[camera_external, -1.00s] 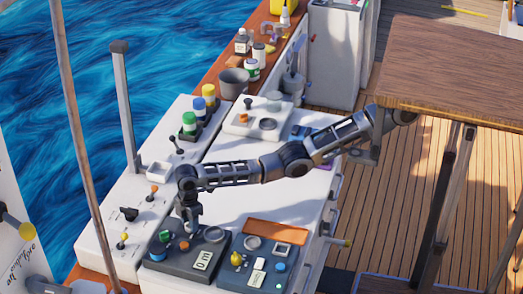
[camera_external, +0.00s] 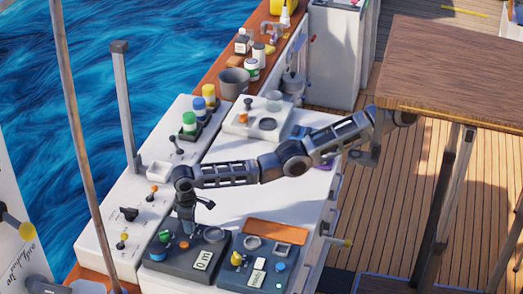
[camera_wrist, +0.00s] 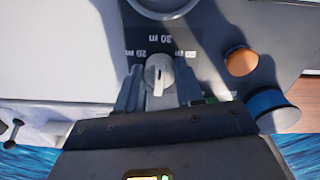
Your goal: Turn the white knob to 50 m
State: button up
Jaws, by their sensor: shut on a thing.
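The white knob (camera_wrist: 158,72) sits on the dark panel (camera_wrist: 205,45) in the wrist view, with a light ridge pointing down in the picture. Labels reading 30 m and 20 m show above it and to its left. My gripper (camera_wrist: 159,85) is shut on the knob, one finger on each side. In the external view my gripper (camera_external: 187,228) points down onto the back left of the dark panel (camera_external: 215,262) and hides the knob. A white plate (camera_external: 202,260) on this panel reads 0 m.
An orange button (camera_wrist: 241,60) and a blue knob (camera_wrist: 272,108) stand close to the right of my fingers in the wrist view. A second dark panel (camera_external: 262,262) with a yellow knob (camera_external: 236,258) lies to the right.

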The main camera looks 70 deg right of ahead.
jog(key=m+b, duration=0.1)
jog(key=m, duration=0.4)
jog(key=shift+m, duration=0.3)
jog(key=shift+w+m+b, duration=0.1)
jog(key=shift+m+b, duration=0.25)
jog(key=shift+m, duration=1.85)
jog(key=o, duration=1)
jog(key=shift+o, duration=0.2)
jog(key=r, duration=0.7)
jog(key=shift+w+a+r+b, duration=0.1)
jog(key=shift+a+r+b, duration=0.1)
jog(key=shift+r+b, duration=0.2)
